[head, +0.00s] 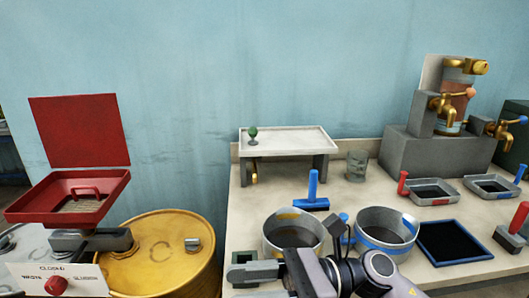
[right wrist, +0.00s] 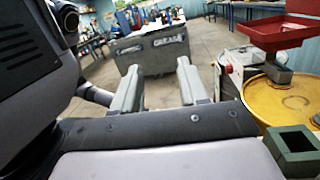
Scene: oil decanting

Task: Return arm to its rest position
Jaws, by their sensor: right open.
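My right arm comes in from the bottom right of the head view and lies low across the front edge of the bench. Its right gripper (head: 257,283) points left, with its grey fingers apart. In the right wrist view the right gripper (right wrist: 160,80) is open, with nothing between its fingers. My left gripper is not in view. The front of the bench is partly hidden behind the right arm.
Close to the right gripper are a green square socket (head: 233,273), a yellow-marked pot (head: 283,246) and a blue-marked pot (head: 372,246). A yellow drum (head: 175,270) and a red funnel tray (head: 60,207) stand left. A blue tray (head: 452,241) lies right. A brass-tapped dispenser (head: 425,150) stands at the back right.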

